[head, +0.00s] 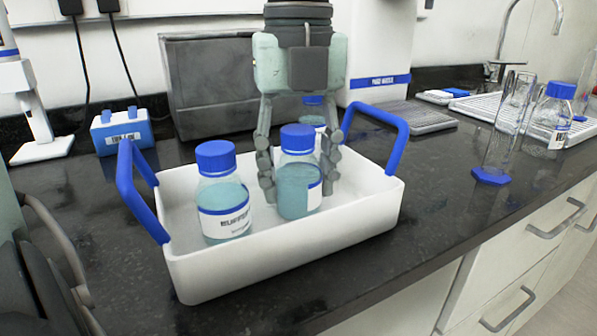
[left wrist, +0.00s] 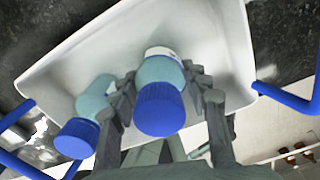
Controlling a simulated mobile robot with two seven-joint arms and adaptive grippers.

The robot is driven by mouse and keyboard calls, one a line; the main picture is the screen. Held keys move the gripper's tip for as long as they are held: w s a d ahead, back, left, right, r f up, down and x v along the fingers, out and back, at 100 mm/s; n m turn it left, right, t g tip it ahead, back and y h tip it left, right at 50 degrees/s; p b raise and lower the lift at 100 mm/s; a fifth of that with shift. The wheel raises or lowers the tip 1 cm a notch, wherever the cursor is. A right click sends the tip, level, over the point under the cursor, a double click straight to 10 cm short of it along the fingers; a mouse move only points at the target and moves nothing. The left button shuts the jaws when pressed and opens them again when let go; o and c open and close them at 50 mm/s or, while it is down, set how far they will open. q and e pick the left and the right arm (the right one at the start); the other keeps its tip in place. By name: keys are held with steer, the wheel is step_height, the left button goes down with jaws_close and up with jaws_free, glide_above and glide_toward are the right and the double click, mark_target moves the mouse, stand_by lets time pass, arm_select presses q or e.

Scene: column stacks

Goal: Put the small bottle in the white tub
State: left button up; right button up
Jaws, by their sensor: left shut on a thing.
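The white tub (head: 290,258) with two blue handles stands on the dark counter. My left gripper (head: 298,180) reaches down into it, shut on the small bottle (head: 296,190), which has a blue cap, teal contents and a white label. The small bottle is upright inside the tub's walls; I cannot tell whether it touches the floor. In the left wrist view the fingers flank its blue cap (left wrist: 160,110). A larger buffer bottle (head: 222,200) stands in the tub to the left, apart from the fingers. My right gripper cannot be made out.
Another blue-capped bottle (head: 313,101) is partly hidden behind my gripper. A grey metal box (head: 205,85) and a white device (head: 376,50) stand behind the tub. A blue-and-white box (head: 122,133) is at left. A glass cylinder (head: 505,130) stands at right; counter between is clear.

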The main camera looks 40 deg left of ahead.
arm_select(q)
steer(key=shift+f, duration=0.15)
steer(key=o, duration=1.3)
arm_select(e)
steer(key=shift+w+r, duration=0.15)
steer(key=shift+r, duration=0.4)
steer(key=shift+d, duration=0.1)
arm_select(q)
steer(key=shift+r, duration=0.3)
step_height(320, 180, up, 11)
steer(key=shift+f+p, duration=0.1)
steer(key=shift+p, duration=0.4)
steer(key=shift+r, duration=0.45)
arm_select(e)
steer(key=x, duration=0.3)
steer(key=shift+s+a+f, duration=0.25)
steer(key=shift+a+f, duration=0.1)
steer(key=shift+a, duration=0.05)
